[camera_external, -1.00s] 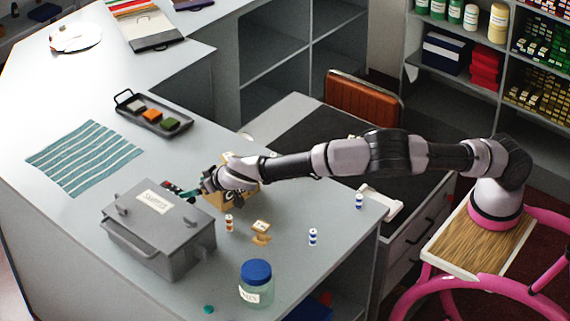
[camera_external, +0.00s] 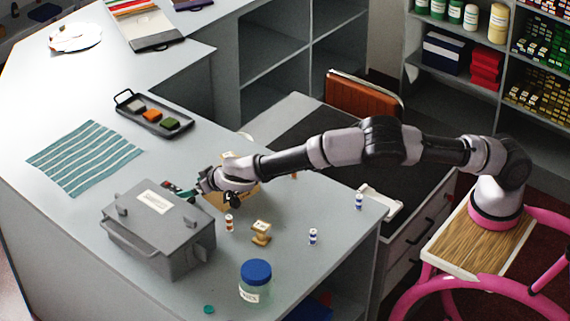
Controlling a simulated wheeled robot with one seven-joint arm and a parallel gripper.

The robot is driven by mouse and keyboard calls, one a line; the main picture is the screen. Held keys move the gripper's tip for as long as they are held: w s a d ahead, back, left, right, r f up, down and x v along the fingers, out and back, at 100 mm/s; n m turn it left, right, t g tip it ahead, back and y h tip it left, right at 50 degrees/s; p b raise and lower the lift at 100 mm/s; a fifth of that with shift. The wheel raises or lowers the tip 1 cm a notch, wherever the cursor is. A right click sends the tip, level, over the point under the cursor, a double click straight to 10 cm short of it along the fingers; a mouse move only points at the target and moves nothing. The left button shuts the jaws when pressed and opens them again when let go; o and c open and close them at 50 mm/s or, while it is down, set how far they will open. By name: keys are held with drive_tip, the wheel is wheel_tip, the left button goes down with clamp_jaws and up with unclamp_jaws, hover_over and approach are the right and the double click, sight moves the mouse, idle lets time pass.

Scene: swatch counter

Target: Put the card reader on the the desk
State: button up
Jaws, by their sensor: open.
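A small dark device with red and teal parts (camera_external: 177,188), which may be the card reader, shows just behind the grey lidded box on the grey counter (camera_external: 215,110). Its lower part is hidden by the box. My gripper (camera_external: 199,188) is open at the device's right end; I cannot tell whether they touch. A lower desk with a dark top (camera_external: 318,137) and drawers stands to the right of the counter, partly hidden by my arm.
The grey lidded box (camera_external: 158,230) stands left of my gripper. A cardboard box (camera_external: 216,200) is partly hidden behind my gripper. Small spools (camera_external: 229,222), a wooden stand (camera_external: 261,232) and a blue-lidded jar (camera_external: 256,283) are nearby. A tray (camera_external: 154,113) and striped cloth (camera_external: 85,157) lie beyond.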

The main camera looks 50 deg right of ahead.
sight(175, 192)
drive_tip(key=shift+x, duration=5.5)
drive_tip(key=shift+s+f, duration=0.1)
drive_tip(key=shift+f, duration=0.05)
drive_tip(key=c, duration=1.5)
drive_tip(key=shift+c, duration=0.2)
